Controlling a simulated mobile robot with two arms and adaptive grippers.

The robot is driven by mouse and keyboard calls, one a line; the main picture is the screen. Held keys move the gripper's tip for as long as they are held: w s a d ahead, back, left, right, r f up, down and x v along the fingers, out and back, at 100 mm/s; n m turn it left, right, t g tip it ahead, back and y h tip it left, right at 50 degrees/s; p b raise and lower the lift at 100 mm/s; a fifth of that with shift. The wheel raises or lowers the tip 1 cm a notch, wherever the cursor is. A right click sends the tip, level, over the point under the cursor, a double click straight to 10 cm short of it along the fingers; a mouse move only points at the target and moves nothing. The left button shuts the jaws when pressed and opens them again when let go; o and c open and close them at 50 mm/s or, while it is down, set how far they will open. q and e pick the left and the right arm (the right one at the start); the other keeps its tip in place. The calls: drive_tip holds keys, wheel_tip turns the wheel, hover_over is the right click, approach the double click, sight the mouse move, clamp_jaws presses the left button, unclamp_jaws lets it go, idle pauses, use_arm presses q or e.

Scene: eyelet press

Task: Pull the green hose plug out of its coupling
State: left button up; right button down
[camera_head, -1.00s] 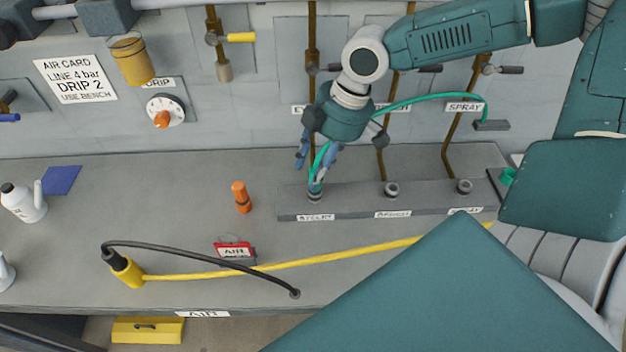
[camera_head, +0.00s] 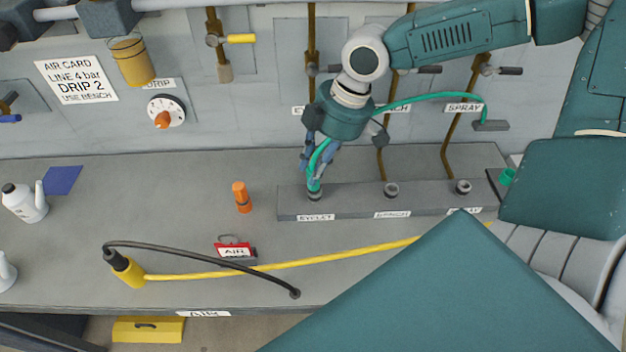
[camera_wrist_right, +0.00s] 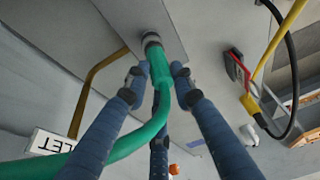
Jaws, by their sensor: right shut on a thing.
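The green hose plug (camera_wrist_right: 157,66) stands at the grey coupling (camera_wrist_right: 150,40) in the right wrist view. It appears seated there, with the green hose bending away below. In the head view the coupling (camera_head: 315,196) is the one above the EYELET label, at the left end of the grey strip. My right gripper (camera_head: 316,184) is above this coupling, its blue fingers shut on the plug. In the right wrist view the fingers (camera_wrist_right: 158,86) surround the plug from several sides. The plug is partly hidden by fingers in the head view. My left gripper is not in view.
Two more couplings (camera_head: 391,190) (camera_head: 463,187) stand right on the strip (camera_head: 350,205). The green hose (camera_head: 430,98) runs behind my wrist to the SPRAY area. An orange cylinder (camera_head: 242,197) stands left. A yellow hose (camera_head: 330,258) crosses the bench in front.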

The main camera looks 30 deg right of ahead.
drive_tip(key=shift+r+p, duration=0.4)
drive_tip(key=shift+r, duration=0.1)
drive_tip(key=shift+r+p, duration=2.55)
drive_tip(key=shift+r, duration=0.3)
idle(0.8)
